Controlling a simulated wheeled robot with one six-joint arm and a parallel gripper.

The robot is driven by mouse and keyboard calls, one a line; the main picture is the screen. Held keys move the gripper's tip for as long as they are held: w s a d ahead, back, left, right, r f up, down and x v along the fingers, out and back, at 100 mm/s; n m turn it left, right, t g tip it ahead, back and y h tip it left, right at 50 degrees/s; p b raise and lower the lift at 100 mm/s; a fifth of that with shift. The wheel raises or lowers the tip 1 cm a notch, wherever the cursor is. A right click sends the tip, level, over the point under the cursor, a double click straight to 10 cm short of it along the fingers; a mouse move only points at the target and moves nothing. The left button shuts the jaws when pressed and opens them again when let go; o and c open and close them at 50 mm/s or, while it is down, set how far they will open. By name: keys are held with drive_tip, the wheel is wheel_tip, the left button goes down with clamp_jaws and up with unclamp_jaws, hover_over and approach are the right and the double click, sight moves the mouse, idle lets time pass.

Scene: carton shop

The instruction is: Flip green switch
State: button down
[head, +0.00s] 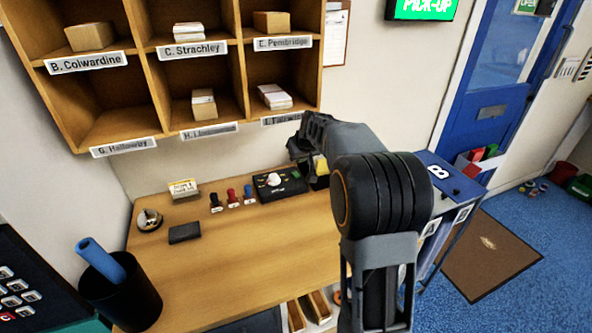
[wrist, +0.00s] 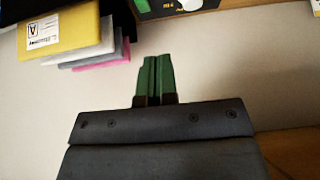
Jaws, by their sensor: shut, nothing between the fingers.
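A black control box (head: 279,184) with a white knob (head: 273,180) lies at the back of the wooden counter in the head view. A small green part, which looks like the green switch (head: 296,174), is at its right end, close beside my arm. In the wrist view, the box's edge (wrist: 165,10) shows at the top, with a green piece (wrist: 142,5) cut off by the frame. My gripper (wrist: 159,58) has its green fingers together, empty and apart from the box in the picture. In the head view my arm hides the fingers. The switch's position cannot be told.
Red, blue and black stampers (head: 233,198) stand left of the box, with a bell (head: 149,220) and dark pad (head: 185,232). A yellow packet (wrist: 65,32) is near my gripper. Pigeonholes (head: 150,75) hang above. The counter's middle (head: 230,265) is clear.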

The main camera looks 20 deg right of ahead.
drive_tip(key=w, duration=0.1)
drive_tip(key=d, duration=0.1)
drive_tip(key=w+d, duration=0.1)
drive_tip(key=shift+w+f, duration=0.25)
drive_tip(key=shift+w, duration=0.1)
drive_tip(key=p, duration=0.3)
hover_over(295, 175)
drive_tip(key=s, duration=0.1)
drive_tip(key=f, duration=0.8)
drive_tip(key=shift+s+a, duration=0.1)
drive_tip(key=shift+s, duration=0.1)
drive_tip(key=f, duration=0.3)
drive_tip(key=shift+s, duration=0.3)
drive_tip(key=shift+f, duration=0.5)
